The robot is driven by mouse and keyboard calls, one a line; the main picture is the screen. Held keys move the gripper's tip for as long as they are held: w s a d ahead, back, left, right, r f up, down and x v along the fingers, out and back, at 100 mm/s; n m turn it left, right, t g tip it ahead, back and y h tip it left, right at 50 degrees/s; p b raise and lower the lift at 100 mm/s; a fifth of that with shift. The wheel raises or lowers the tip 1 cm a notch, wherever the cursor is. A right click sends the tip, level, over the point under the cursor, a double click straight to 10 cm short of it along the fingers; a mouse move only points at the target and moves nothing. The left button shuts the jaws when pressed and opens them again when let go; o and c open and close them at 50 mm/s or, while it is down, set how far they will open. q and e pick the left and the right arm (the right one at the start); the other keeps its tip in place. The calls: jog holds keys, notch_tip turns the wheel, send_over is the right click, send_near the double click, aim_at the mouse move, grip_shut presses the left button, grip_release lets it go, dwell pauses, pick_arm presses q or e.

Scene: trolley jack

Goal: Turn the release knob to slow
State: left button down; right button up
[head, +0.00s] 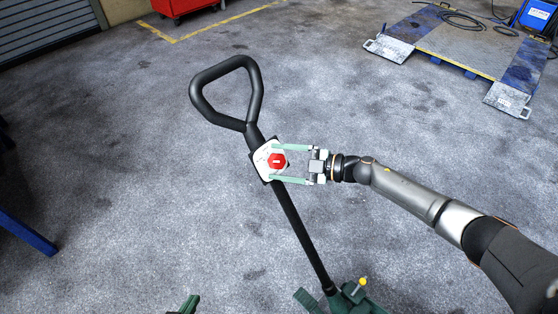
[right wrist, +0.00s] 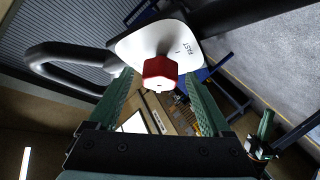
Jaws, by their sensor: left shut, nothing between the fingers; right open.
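The red release knob (head: 276,161) sits on a white plate (head: 261,156) on the black handle of the trolley jack (head: 347,300). My right gripper (head: 279,165) is open, with one finger on each side of the knob; I cannot tell whether they touch it. In the right wrist view the knob (right wrist: 160,74) lies between and beyond the fingertips. The white plate (right wrist: 145,43) carries the word FAST on its right part; other markings are unreadable. My left gripper (head: 188,304) is shut and empty at the bottom edge, only its tip showing, away from the handle.
The handle's black loop grip (head: 256,95) rises above the plate. A blue lift platform (head: 455,48) lies at the back right and a red cabinet (head: 182,6) at the back. A blue beam (head: 27,233) is at the left. The floor around the handle is clear.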

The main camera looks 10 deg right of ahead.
jog(key=v, duration=1.2)
jog(key=shift+a, duration=0.1)
jog(key=s+a+f+m+t+h+p, duration=0.2)
jog(key=s+a+m+t+h+p, duration=0.3)
jog(key=a+m, duration=0.35)
jog(key=s+d+f+m+g+h+p, duration=0.1)
jog(key=s+f+m+h+p, duration=0.1)
jog(key=s+m, duration=0.3)
jog(key=s+d+f+m+g+h+p, duration=0.1)
jog(key=s+f+m+h, duration=0.3)
jog(key=s, duration=0.7)
jog(key=shift+d+f+m+g+h+p, duration=0.3)
jog(key=shift+d+m+g+p, duration=0.1)
jog(key=shift+d+m+g, duration=0.3)
